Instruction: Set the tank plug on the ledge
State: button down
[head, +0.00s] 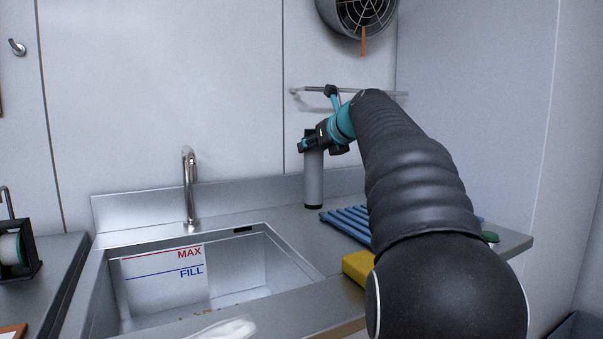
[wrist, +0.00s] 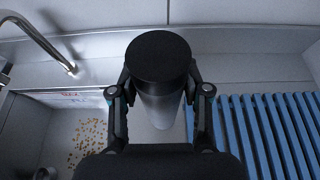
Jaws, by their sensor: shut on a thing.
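A grey cylinder with black ends, seemingly the tank plug (head: 313,180), is upright in my gripper (head: 321,141). In the wrist view my gripper (wrist: 160,95) has a finger on each side of the tank plug (wrist: 158,60), whose round black top faces the camera. My gripper is shut on its upper part. Its lower end is at the metal counter (head: 285,225), right of the sink; I cannot tell whether it touches. A thin pale shelf or rail (head: 390,94), possibly the ledge, is on the wall above and behind my gripper.
The sink (head: 215,285), with MAX and FILL lines and yellowish bits inside, is at left. A faucet (head: 190,190) stands behind it. Blue slats (head: 345,222) lie right of the plug, also in the wrist view (wrist: 265,135). A yellow block (head: 357,267) is near the front edge.

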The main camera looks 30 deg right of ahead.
notch_tip(320, 180, down, 6)
jog(key=w+a+b, duration=0.1)
jog(key=a, duration=0.1)
jog(key=shift+w+a+r, duration=0.15)
jog(key=shift+w+a, duration=0.05)
jog(key=shift+a, duration=0.2)
jog(key=shift+b, duration=0.3)
jog(key=c, duration=0.5)
grip_release()
jog(key=shift+c, duration=0.2)
jog(key=v, duration=1.2)
